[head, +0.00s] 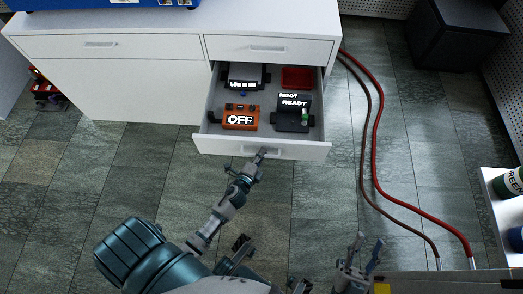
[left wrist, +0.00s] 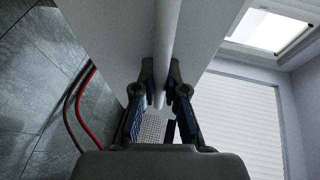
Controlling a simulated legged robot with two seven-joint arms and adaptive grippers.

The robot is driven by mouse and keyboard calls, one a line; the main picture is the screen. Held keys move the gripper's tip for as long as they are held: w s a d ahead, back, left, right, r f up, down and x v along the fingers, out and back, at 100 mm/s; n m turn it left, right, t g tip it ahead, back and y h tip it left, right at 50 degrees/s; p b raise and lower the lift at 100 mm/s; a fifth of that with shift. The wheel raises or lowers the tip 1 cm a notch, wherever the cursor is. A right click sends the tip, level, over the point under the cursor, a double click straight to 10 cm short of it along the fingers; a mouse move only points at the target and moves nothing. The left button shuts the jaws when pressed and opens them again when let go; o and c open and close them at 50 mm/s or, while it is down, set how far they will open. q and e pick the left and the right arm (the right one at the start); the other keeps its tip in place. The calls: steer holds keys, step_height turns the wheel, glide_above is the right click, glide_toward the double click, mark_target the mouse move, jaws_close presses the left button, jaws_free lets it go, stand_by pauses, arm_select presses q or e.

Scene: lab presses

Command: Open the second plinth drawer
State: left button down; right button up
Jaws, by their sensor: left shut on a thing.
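A drawer (head: 217,141) in the right part of the white cabinet, below the top right drawer (head: 270,48), is pulled out with its inside showing. My left gripper (head: 260,155) is shut on the drawer's handle (head: 282,153), near its left end. In the left wrist view the handle (left wrist: 166,45) is a pale bar running between the two fingers of the left gripper (left wrist: 161,95). My right gripper (head: 368,244) is at the bottom of the head view, away from the cabinet, with its fingers apart and nothing seen between them.
The drawer holds an orange device (head: 240,118) reading OFF, a black device (head: 292,120) reading READY, a grey device (head: 245,75) and a red tray (head: 297,79). Red hoses (head: 376,150) lie on the floor at right. A white shelf with bottles (head: 498,207) stands far right. Floor before the drawer is clear.

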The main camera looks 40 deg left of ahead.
arm_select(q)
steer(key=shift+s+d+f, duration=0.1)
steer(key=shift+f, duration=0.15)
steer(key=c, duration=1.2)
jaws_free()
steer(key=shift+r, duration=0.1)
steer(key=v, duration=1.1)
steer(key=shift+s, duration=0.35)
